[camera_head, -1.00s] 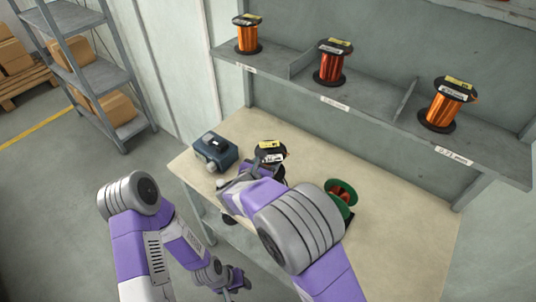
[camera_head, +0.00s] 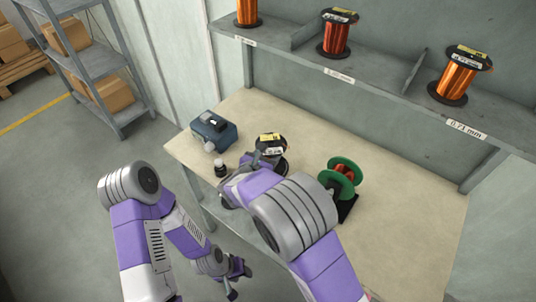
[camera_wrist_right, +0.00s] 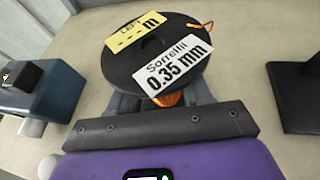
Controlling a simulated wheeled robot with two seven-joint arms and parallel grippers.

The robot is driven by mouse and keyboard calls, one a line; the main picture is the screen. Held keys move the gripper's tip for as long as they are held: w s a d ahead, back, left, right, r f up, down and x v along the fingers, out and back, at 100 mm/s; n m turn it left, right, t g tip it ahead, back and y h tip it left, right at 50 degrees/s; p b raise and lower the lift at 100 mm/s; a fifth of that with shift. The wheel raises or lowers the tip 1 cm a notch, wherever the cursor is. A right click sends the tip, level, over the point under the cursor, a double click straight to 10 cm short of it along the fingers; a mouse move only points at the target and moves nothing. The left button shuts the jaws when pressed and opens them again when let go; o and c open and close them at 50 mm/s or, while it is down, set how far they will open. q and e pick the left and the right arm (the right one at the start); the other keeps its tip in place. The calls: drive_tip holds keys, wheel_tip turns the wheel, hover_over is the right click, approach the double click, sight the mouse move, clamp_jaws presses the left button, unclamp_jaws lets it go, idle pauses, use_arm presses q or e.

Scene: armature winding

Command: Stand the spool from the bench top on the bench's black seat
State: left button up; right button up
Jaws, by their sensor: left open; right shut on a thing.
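The spool (camera_head: 270,144) has black flanges, orange wire and labels, one yellow and one white reading 0.35 mm. It is upright at the bench top (camera_head: 400,230); a gap beneath it cannot be judged. My right gripper (camera_head: 268,160) is shut on it from the front. The wrist view shows the fingers around the orange core, below the top flange (camera_wrist_right: 157,60). My left gripper (camera_head: 238,280) is open and empty, low in front of the bench. The black seat cannot be clearly picked out; my right arm covers part of the bench.
A blue box (camera_head: 214,131) stands at the bench's left, near a small black piece with a pale knob (camera_head: 221,168). A green-flanged reel (camera_head: 342,172) on a black stand is to the right. Several spools stand on the grey shelf (camera_head: 395,95) behind. Bench space at right is clear.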

drive_tip(key=shift+f+b, duration=0.5)
drive_tip(key=o, duration=1.3)
